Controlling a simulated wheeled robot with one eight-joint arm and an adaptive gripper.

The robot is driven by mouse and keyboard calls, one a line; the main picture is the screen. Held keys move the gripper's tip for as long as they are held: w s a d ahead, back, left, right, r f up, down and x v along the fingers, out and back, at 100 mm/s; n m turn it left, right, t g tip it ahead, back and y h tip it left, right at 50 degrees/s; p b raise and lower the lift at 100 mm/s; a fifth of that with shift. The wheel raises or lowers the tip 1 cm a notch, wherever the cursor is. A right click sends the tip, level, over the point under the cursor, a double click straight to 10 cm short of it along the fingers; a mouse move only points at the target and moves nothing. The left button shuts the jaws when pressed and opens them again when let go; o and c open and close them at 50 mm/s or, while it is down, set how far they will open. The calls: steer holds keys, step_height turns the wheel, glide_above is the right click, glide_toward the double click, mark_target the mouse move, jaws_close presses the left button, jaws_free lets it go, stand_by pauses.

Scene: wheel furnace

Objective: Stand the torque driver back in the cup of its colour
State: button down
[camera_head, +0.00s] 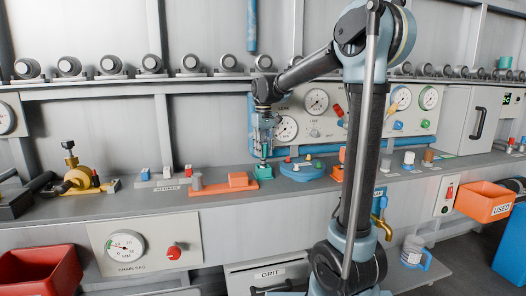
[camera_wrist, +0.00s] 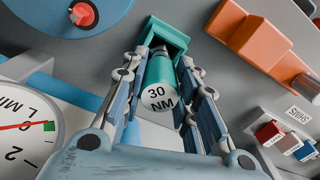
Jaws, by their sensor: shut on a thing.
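The torque driver (camera_wrist: 160,76) is a teal cylinder with a white end marked "30 NM". My gripper (camera_wrist: 158,66) is shut on it, one finger on each side. In the head view my gripper (camera_head: 264,147) points down over the shelf, with the driver (camera_head: 264,154) mostly hidden between the fingers. A teal cup (camera_wrist: 166,32) of matching colour lies straight beyond the driver's far end. In the head view the cup (camera_head: 259,174) stands on the shelf just below my gripper. I cannot tell how far the driver's end is inside the cup.
An orange fixture (camera_head: 225,186) with a grey post stands left of the cup. A blue round base (camera_head: 302,170) with small knobs is close on the right. A gauge panel (camera_head: 340,112) rises behind. Small red, white and blue blocks (camera_head: 167,174) stand farther left.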

steer(key=shift+f, duration=0.5)
stand_by(0.3)
steer(key=c, duration=0.6)
jaws_free()
steer(key=shift+r, duration=0.15)
steer(key=shift+r, duration=6.85)
steer(key=shift+s+d, duration=0.75)
steer(key=shift+s, duration=1.8)
steer(key=shift+s+d, duration=0.7)
steer(key=shift+s, duration=1.8)
steer(key=shift+s+d, duration=0.75)
steer(key=shift+s, duration=1.8)
steer(key=shift+s+d, duration=0.1)
